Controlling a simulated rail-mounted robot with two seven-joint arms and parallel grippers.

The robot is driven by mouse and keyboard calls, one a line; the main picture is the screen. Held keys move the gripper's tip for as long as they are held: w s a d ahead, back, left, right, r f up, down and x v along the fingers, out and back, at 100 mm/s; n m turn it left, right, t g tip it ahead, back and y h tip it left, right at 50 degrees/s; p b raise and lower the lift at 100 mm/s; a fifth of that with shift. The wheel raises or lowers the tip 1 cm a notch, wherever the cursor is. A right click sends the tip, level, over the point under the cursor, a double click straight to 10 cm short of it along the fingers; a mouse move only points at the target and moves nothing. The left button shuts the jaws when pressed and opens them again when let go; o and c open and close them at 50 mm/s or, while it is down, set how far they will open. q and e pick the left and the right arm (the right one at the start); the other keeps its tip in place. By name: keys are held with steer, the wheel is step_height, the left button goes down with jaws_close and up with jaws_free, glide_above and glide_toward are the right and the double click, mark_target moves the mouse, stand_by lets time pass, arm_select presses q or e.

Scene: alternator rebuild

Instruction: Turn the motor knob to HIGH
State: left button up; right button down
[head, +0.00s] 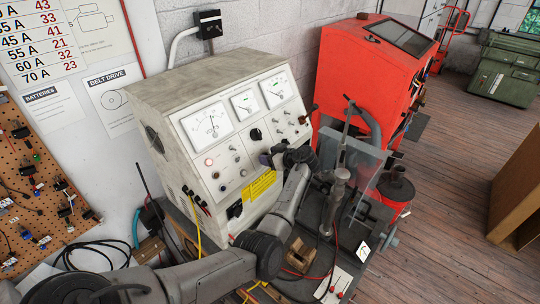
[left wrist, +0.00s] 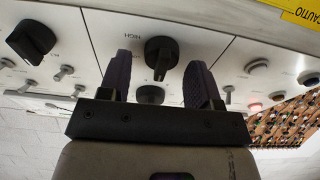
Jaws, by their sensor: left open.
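The motor knob (left wrist: 161,52), black and round with a raised pointer bar, sits on the white panel of the test bench (head: 185,88). In the left wrist view the bar points downward in the picture. My left gripper (left wrist: 158,68) is open, with one dark finger on each side of the knob and a visible gap to both. In the head view my left gripper (head: 268,159) is in front of the panel and appears to hide this knob. My right gripper is out of view.
Another black knob (left wrist: 30,40) and several toggle switches are near the left finger. A yellow caution label (head: 259,185) is below the gripper on the panel. A clear shield (head: 362,164) and a vertical post (head: 338,195) stand close to the right. A red cabinet (head: 355,75) is behind.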

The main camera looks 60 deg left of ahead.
arm_select(q)
steer(key=c, duration=0.9)
